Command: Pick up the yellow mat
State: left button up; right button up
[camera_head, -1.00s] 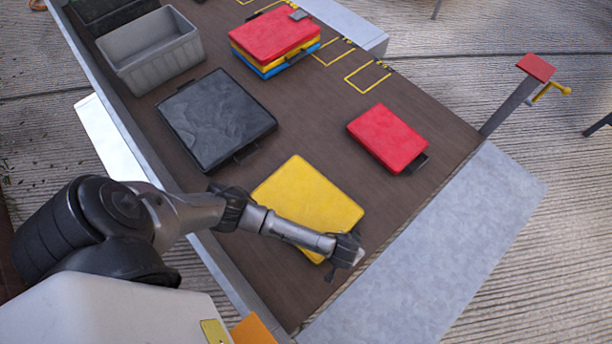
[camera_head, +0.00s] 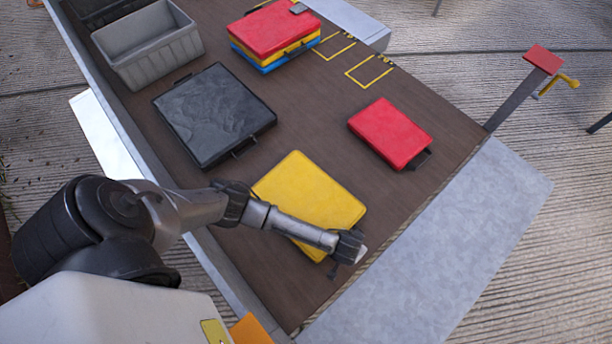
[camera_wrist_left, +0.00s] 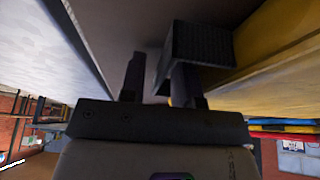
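The yellow mat (camera_head: 308,190) lies flat on the brown table, partly covered by my left arm in the head view. My left gripper (camera_head: 347,258) is low at its near right edge, pointing down. In the left wrist view the yellow mat (camera_wrist_left: 275,45) fills the upper right, with a dark handle-like block (camera_wrist_left: 203,45) beside it. My left gripper's fingers (camera_wrist_left: 158,80) are apart there, with the block close to the right finger. I cannot tell whether the block reaches between them. My right gripper is in neither view.
The brown table (camera_head: 290,120) also holds a red mat (camera_head: 390,133), a black mat (camera_head: 215,115), a stack topped by a red mat (camera_head: 273,28) and a grey crate (camera_head: 150,50). A grey metal surface (camera_head: 440,250) borders the table at right.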

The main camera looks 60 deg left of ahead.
pick_arm(q)
grip_shut()
dwell(0.5)
